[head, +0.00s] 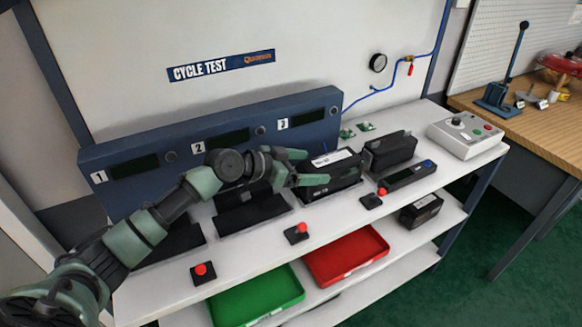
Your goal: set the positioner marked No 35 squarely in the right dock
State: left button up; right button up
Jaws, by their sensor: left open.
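A black box-shaped positioner (345,176) with a white label on top sits at the dock marked 3, the rightmost on the blue panel (219,135). A second black positioner (391,152) stands to its right on the white bench, and a third black unit (420,211) lies on the shelf below. I cannot read No 35 on any of them. My right gripper is not in view.
Red buttons (302,229) line the bench front. A flat dark device (406,177) lies right of dock 3. A grey control box (467,134) stands at the right end. Green (257,300) and red (346,254) trays are on the lower shelf. My left arm spans docks 1 and 2.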

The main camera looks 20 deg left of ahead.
pick_arm(q)
jog(key=b+v, duration=0.1)
jog(key=v, duration=0.6)
jog(key=shift+s+r, duration=0.1)
jog(key=shift+r, duration=0.1)
